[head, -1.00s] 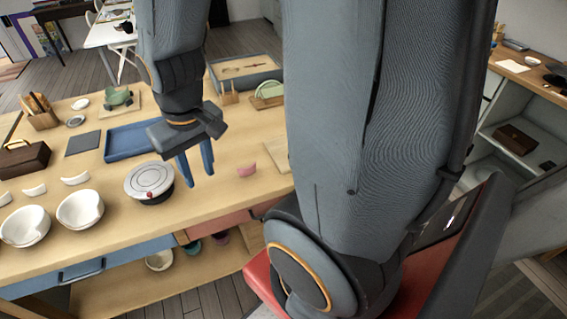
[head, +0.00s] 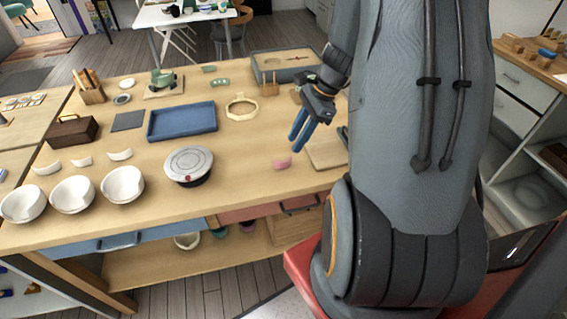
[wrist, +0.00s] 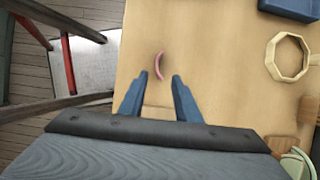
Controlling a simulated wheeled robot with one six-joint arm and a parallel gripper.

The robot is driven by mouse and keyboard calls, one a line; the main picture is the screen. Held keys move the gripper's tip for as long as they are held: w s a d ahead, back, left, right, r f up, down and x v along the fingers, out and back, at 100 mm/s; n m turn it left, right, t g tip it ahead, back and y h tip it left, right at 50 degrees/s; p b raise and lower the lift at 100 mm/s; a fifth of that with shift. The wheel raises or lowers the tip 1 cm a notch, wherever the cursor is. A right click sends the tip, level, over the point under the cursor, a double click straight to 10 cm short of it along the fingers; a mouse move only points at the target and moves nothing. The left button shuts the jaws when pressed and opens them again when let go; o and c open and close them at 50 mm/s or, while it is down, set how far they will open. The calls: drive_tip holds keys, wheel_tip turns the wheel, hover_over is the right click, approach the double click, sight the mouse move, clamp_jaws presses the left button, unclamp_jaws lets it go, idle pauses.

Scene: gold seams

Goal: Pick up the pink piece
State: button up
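The pink piece (head: 282,163) is a small curved shard lying on the wooden table near its front edge. In the wrist view the pink piece (wrist: 159,66) shows as a thin arc just beyond the fingertips, near the line between them. My gripper (head: 301,139) has blue fingers pointing down, above the table and a little right of the pink piece in the head view. In the wrist view my gripper (wrist: 160,76) is open, with nothing between its fingers.
A round grey turntable (head: 189,165) stands left of the pink piece. A blue tray (head: 182,121), a wooden ring (head: 242,108) and a wooden board (head: 326,150) lie around it. White bowls (head: 122,185) and white shards (head: 120,155) are at the left. The table around the pink piece is clear.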

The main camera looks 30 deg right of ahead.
sight(284, 161)
drive_tip(key=x, duration=0.2)
drive_tip(key=p+x, duration=0.1)
drive_tip(key=x, duration=0.1)
drive_tip(key=p+x, duration=0.1)
drive_tip(key=x, duration=0.1)
drive_tip(key=shift+s+a, duration=0.3)
drive_tip(key=shift+a, duration=0.15)
drive_tip(key=shift+w+a+f, duration=0.15)
drive_tip(key=shift+a+f, duration=0.05)
drive_tip(key=shift+f, duration=0.35)
clamp_jaws()
